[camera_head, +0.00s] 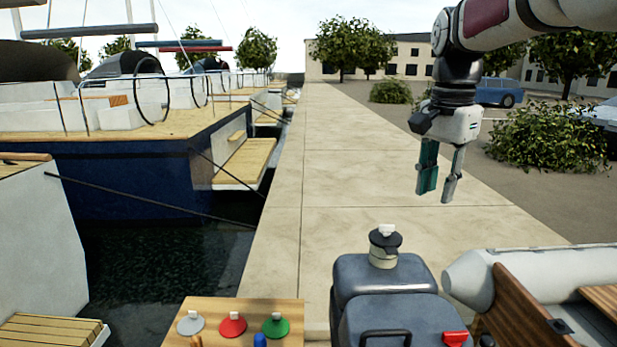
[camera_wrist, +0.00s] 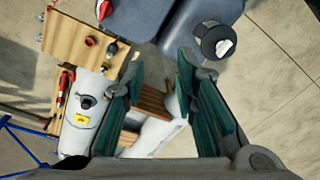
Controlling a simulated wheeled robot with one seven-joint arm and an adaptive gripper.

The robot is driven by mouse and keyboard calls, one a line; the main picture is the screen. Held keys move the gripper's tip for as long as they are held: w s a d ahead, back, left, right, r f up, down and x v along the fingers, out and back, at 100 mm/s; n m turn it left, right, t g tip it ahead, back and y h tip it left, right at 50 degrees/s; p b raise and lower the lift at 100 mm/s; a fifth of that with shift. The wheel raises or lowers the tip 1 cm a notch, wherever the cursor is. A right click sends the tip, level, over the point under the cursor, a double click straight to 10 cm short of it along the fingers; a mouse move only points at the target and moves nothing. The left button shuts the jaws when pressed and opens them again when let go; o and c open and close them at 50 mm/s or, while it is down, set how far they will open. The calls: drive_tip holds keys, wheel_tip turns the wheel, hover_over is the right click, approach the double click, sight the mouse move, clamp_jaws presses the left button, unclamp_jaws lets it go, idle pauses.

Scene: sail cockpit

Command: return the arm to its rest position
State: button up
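My gripper (camera_head: 440,180) hangs from my arm at the upper right of the head view, fingers pointing down. It is high above the pale quay and apart from everything. In the wrist view the teal finger pads of my gripper (camera_wrist: 158,88) stand apart with nothing held between them. Through the gap the grey-white inflatable boat and its brown wood show far below.
A dark grey tank (camera_head: 385,290) with a black-and-white cap (camera_head: 384,247) stands below. Left of it, a wooden board (camera_head: 285,309) holds grey, red and green knobs. An inflatable boat (camera_head: 560,265) lies right. Moored boats and water are left. Air around my gripper is clear.

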drive_tip(key=s+a+f+n+t, duration=0.1)
drive_tip(key=s+f+n, duration=0.2)
drive_tip(key=s, duration=0.6)
drive_tip(key=s+a+f+n+t, duration=0.1)
drive_tip(key=s+f+n, duration=0.2)
drive_tip(key=s, duration=0.6)
drive_tip(key=s+a+f+n+t, duration=0.1)
drive_tip(key=s+f+n, duration=0.3)
drive_tip(key=s, duration=0.5)
drive_tip(key=shift+n, duration=1)
